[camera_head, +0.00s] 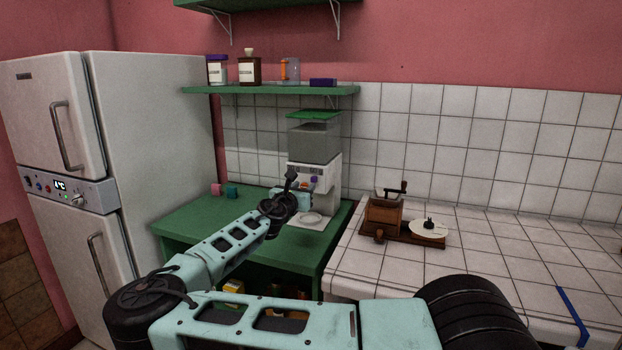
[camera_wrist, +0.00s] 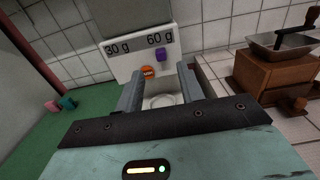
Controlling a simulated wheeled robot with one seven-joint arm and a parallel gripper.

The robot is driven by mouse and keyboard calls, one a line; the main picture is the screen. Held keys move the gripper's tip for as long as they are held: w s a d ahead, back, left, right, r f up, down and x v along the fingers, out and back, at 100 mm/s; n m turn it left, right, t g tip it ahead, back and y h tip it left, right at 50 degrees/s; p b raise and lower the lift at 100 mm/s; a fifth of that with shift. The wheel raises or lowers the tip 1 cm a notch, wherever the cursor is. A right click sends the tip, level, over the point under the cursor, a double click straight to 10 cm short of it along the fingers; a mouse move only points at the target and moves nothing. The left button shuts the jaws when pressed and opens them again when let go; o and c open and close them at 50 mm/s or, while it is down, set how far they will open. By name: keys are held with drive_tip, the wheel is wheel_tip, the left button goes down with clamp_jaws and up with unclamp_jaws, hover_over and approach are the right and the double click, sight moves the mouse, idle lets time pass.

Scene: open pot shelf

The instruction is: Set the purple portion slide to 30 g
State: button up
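The purple portion slide (camera_wrist: 160,55) sits on the front of the white dispenser (camera_wrist: 119,66), below the "60 g" mark and right of the "30 g" mark. It also shows as a small purple spot in the head view (camera_head: 314,180). My gripper (camera_wrist: 160,73) is in front of the dispenser, its two fingers spread with nothing seen between them that it holds. The slide appears beyond the fingertips, between them and nearer the right one. I cannot tell the gap between fingertips and slide. In the head view my wrist partly hides the dispenser's lower front.
An orange button (camera_wrist: 147,72) is left of and below the slide. A white round dish (camera_head: 311,218) stands under the dispenser. A wooden grinder (camera_head: 382,215) stands to the right on the tiled counter. Pink (camera_head: 216,189) and teal (camera_head: 232,191) blocks lie left on the green table (camera_head: 185,222).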

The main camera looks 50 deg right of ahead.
sight(312, 179)
drive_tip(key=p+x, duration=0.1)
drive_tip(key=x, duration=0.6)
drive_tip(key=shift+d, duration=0.15)
clamp_jaws()
drive_tip(key=shift+w+f, duration=0.15)
drive_tip(key=shift+w, duration=0.1)
drive_tip(key=w+a+b, duration=0.3)
drive_tip(key=w+b, duration=0.2)
drive_tip(key=w, duration=0.2)
drive_tip(key=shift+w, duration=0.2)
